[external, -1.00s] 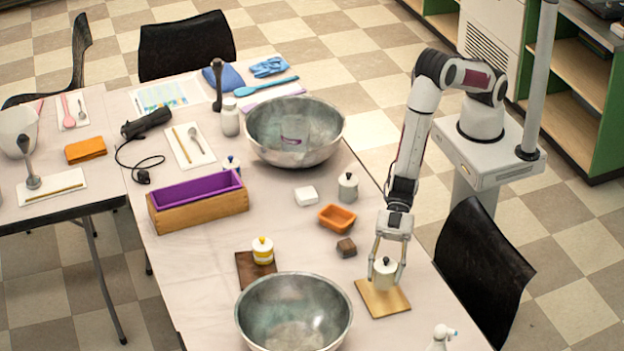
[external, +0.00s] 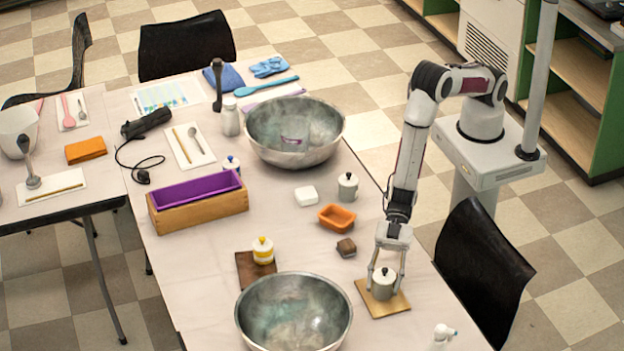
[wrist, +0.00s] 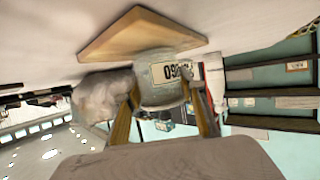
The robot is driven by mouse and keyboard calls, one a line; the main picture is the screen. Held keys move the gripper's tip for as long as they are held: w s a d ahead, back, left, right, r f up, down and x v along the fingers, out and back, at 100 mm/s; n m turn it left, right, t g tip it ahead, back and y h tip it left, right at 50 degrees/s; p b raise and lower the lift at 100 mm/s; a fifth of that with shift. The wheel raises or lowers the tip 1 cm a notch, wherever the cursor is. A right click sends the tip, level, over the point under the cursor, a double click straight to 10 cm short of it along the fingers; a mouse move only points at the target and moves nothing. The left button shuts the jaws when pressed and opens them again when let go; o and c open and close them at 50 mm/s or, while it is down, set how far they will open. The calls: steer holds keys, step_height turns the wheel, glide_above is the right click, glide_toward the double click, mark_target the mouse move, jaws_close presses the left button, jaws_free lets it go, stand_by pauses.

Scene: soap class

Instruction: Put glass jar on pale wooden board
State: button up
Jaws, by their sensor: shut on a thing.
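The glass jar (external: 382,285) is a small grey jar with a dark lid knob, and it is upright between the fingers of my gripper (external: 384,271). It is over the middle of the pale wooden board (external: 399,304) and looks to be at its surface; I cannot tell whether it bears on it. In the wrist view, the jar (wrist: 160,88) shows a numbered label and its base is against or very near the board (wrist: 138,32). The fingers (wrist: 165,118) are closed on the jar's sides.
A large metal bowl (external: 295,312) stands left of the board. A small brown block (external: 346,248), an orange tray (external: 337,217) and a similar grey jar (external: 348,187) lie farther back. A white spray bottle (external: 440,338) is near the front edge. A black chair (external: 482,270) is on the right.

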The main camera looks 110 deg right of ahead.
stand_by(0.4)
steer(key=o, duration=1.2)
steer(key=shift+f, duration=0.1)
steer(key=shift+s+d+r, duration=0.2)
steer(key=shift+d+r, duration=0.1)
steer(key=shift+v, duration=5.6)
steer(key=shift+d, duration=0.1)
